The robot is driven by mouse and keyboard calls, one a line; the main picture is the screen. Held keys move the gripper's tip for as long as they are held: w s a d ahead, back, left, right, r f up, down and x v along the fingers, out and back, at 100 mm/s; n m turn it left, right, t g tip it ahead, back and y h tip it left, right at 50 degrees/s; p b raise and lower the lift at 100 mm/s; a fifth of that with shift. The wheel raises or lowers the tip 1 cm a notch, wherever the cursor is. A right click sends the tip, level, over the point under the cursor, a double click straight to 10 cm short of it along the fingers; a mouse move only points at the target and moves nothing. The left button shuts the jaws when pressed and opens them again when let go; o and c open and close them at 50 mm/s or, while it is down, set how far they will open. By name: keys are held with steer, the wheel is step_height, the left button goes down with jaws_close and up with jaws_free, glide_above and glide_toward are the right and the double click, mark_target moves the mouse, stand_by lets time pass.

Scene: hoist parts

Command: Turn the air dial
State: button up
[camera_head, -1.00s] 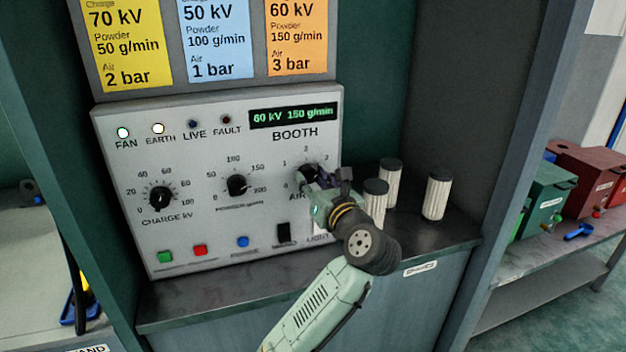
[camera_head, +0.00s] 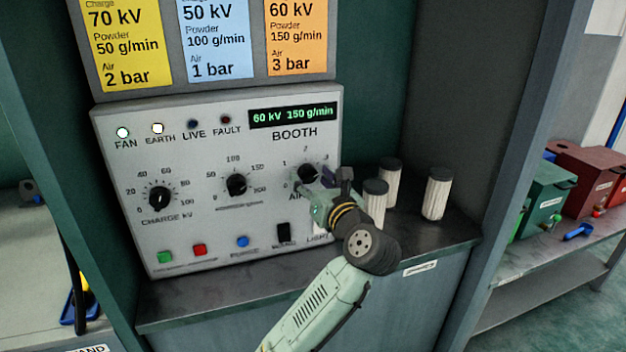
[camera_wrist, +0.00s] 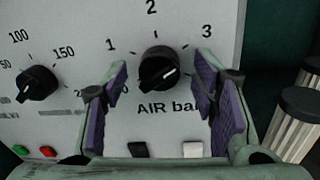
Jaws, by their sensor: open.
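The air dial (camera_head: 307,172) is a round black knob at the right of the grey booth panel, above the "AIR" lettering. In the wrist view the air dial (camera_wrist: 157,68) shows its white pointer line aimed right and slightly up, below the 3 mark. The 0, 1, 2 and 3 marks show around it; any mark further right is hidden by a finger. My gripper (camera_head: 332,186) is open in front of the dial. In the wrist view its purple-padded fingers (camera_wrist: 162,80) stand either side of the dial, apart from it.
The panel display (camera_head: 293,115) reads 60 kV 150 g/min. The charge dial (camera_head: 160,198) and powder dial (camera_head: 237,185) are to the left. Several white ribbed cylinders with black caps (camera_head: 437,195) stand on the shelf just right of my gripper. An orange card (camera_head: 297,40) above reads 3 bar.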

steer(key=v, duration=1.2)
